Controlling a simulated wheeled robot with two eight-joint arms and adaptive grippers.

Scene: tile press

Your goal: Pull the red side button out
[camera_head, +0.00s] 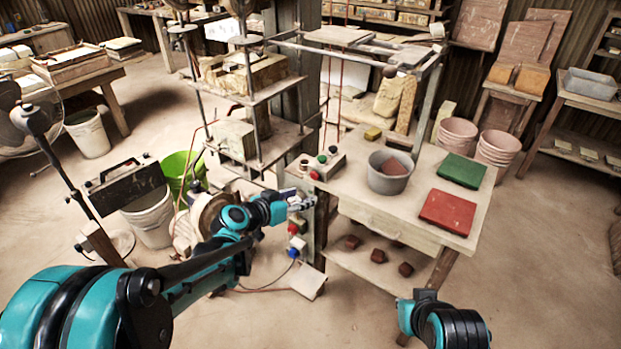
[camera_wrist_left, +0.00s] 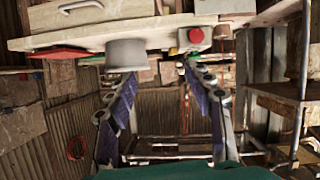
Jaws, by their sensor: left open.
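The red side button (camera_head: 314,175) sits on the near side of a small control box (camera_head: 328,165) at the table's left front corner. In the left wrist view, which is upside down, the round red button (camera_wrist_left: 196,36) faces me from the box. My left gripper (camera_head: 302,199) is below and just left of the box in the head view, apart from the button. In the wrist view its two fingers (camera_wrist_left: 160,72) are spread with nothing between them. My right arm shows at lower right, but its gripper is out of view.
The table (camera_head: 410,200) holds a grey bucket (camera_head: 389,175), a green tile (camera_head: 461,170) and a red tile (camera_head: 447,211). The press frame (camera_head: 257,100) stands left of the box. Red (camera_head: 293,228) and blue (camera_head: 292,252) fittings sit below my left gripper.

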